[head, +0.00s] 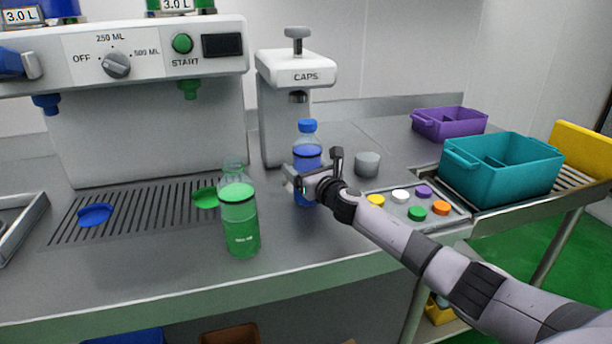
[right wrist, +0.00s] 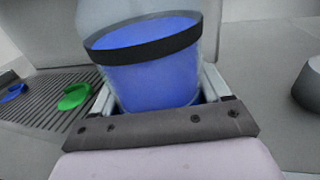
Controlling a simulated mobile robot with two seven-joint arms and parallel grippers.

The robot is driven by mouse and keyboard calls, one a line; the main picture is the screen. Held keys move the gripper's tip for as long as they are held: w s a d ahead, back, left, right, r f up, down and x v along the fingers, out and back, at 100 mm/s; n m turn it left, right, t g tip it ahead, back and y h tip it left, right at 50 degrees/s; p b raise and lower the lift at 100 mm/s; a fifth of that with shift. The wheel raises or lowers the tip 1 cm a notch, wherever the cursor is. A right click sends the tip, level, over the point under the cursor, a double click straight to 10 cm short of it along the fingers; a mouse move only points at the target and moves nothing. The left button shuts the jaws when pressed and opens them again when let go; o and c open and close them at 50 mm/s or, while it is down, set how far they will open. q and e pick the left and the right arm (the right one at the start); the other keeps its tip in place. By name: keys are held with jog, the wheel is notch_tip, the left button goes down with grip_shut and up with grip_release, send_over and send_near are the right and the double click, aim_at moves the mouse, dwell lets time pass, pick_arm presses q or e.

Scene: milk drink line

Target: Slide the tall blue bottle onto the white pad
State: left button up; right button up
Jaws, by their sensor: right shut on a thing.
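The tall blue bottle (head: 307,158) stands upright on the steel counter, just in front of the caps machine. It has a blue cap and a dark band. My right gripper (head: 300,184) is shut on its lower part. In the right wrist view, the blue bottle (right wrist: 150,75) fills the space between the two fingers (right wrist: 160,95). I cannot make out a white pad in either view; the bottle's base is partly hidden by the gripper. My left gripper is not in view.
A green bottle (head: 240,222) stands near the front edge. The caps machine (head: 296,75) is behind the blue bottle. A grey cylinder (head: 367,164) and a tray of coloured caps (head: 386,213) are to the right, with teal (head: 510,175) and purple (head: 450,124) crates beyond.

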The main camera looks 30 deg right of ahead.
jog(key=w+b, duration=0.2)
jog(key=w, duration=0.1)
jog(key=shift+w+d+f, duration=0.1)
jog(key=shift+w+d, duration=0.05)
jog(key=shift+d, duration=0.2)
jog(key=shift+w+d+b, duration=0.1)
jog(key=shift+w+b, duration=0.15)
jog(key=shift+b, duration=0.05)
jog(key=shift+w+r, duration=0.1)
jog(key=shift+r, duration=0.1)
jog(key=b, duration=0.1)
jog(key=w+b, duration=0.2)
jog(key=shift+w+d+f, duration=0.2)
jog(key=shift+d+f, duration=0.05)
jog(key=shift+w+d+r+b, duration=0.15)
jog(key=shift+w+b, duration=0.2)
jog(key=shift+b, duration=0.2)
jog(key=shift+r, duration=0.1)
